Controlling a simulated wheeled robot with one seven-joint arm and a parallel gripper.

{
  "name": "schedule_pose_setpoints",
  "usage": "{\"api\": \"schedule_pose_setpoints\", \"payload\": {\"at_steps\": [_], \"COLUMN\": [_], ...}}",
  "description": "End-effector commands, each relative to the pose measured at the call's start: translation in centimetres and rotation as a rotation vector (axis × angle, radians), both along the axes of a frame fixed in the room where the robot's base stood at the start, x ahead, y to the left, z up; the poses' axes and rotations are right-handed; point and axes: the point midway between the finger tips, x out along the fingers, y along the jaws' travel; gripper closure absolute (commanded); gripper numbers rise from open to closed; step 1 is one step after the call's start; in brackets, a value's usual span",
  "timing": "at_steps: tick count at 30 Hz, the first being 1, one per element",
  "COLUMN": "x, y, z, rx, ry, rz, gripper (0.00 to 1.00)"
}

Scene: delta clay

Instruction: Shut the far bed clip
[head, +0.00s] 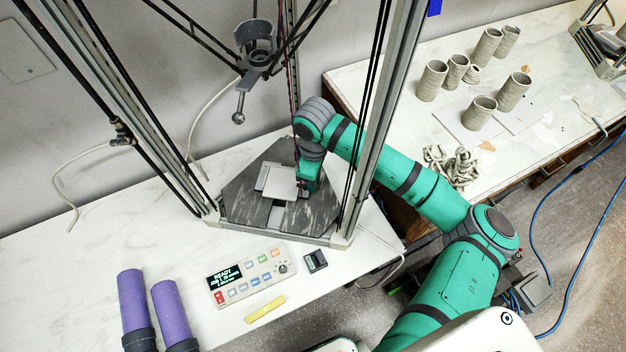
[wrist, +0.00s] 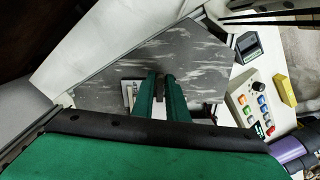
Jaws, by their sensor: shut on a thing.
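The dark grey print bed (head: 252,209) of the delta printer carries a light square plate (head: 279,182). My gripper (head: 304,187) is low over the bed at the right edge of this plate, coming in from the right. In the wrist view my green fingers (wrist: 161,84) are closed on a small dark grey piece (wrist: 160,99), which looks like the far bed clip. The fingers hide most of it, so I cannot tell its position. Part of the plate (wrist: 128,92) shows left of the fingers. No other clip shows clearly.
The printer's uprights stand around my arm, and its grey print head (head: 255,42) hangs above the bed. A control panel (head: 248,276), a small black device (head: 315,261), a yellow block (head: 265,309) and purple tubes (head: 133,300) lie in front. Clay cups (head: 432,80) stand on the right table.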

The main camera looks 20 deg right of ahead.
Motion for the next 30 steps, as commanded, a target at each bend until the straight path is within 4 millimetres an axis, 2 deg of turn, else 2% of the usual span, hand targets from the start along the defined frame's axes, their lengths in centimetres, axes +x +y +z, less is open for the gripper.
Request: {"api": "schedule_pose_setpoints", "payload": {"at_steps": [4,5,7,19,23,30], "x": [0.1,0.1,0.1,0.1,0.1,0.1], "y": [0.1,0.0,0.0,0.2,0.2,0.1], "z": [0.1,0.1,0.1,0.6,2.3,6.9], "rx": [0.002,0.002,0.002,-0.001,-0.001,-0.001], "ry": [-0.004,-0.004,-0.004,-0.001,-0.003,-0.004], "rz": [0.000,-0.001,-0.001,0.003,0.005,0.002], "gripper": [1.00,0.85,0.68,0.68,0.68,0.68]}}
